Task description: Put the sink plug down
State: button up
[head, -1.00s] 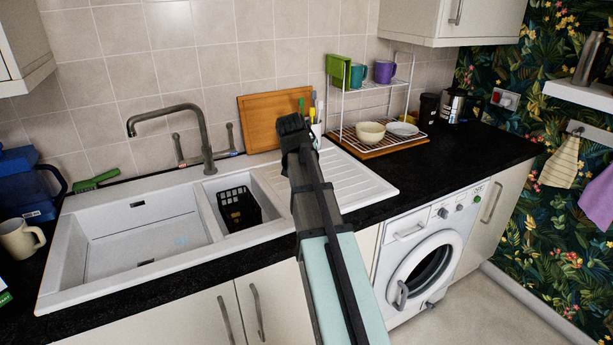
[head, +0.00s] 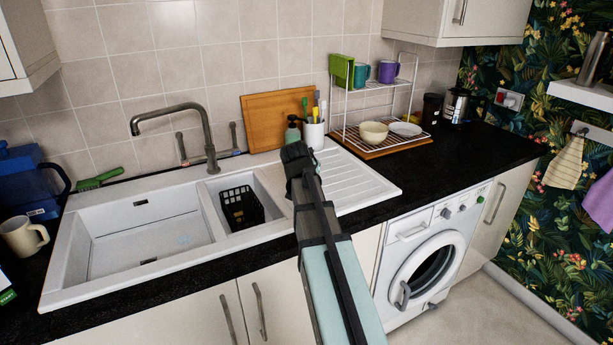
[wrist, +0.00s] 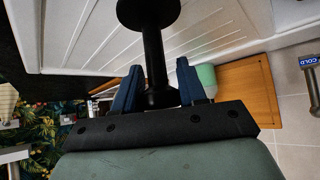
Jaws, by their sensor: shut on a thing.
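The sink plug (wrist: 153,48) is black, with a thin stem and a wide round end. In the wrist view its stem stands between the two dark blue fingers of my gripper (wrist: 157,90), which is shut on it. The wide end points away from the gripper, toward the top of that picture. In the head view my gripper (head: 298,160) is over the left part of the white ribbed drainboard (head: 352,182), and I cannot make out the plug there. The gap between plug and drainboard is hard to judge.
The sink (head: 130,240) is left of the gripper, with a black basket (head: 241,207) in its small bowl. Behind the gripper stand a soap bottle (head: 293,130), a white brush pot (head: 314,135) and a wooden board (head: 270,120). The drainboard's right side is clear.

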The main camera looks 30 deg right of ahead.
jog(key=o, duration=1.1)
jog(key=shift+f, duration=0.1)
jog(key=shift+c, duration=0.2)
jog(key=shift+r, duration=0.2)
jog(key=v, duration=1.2)
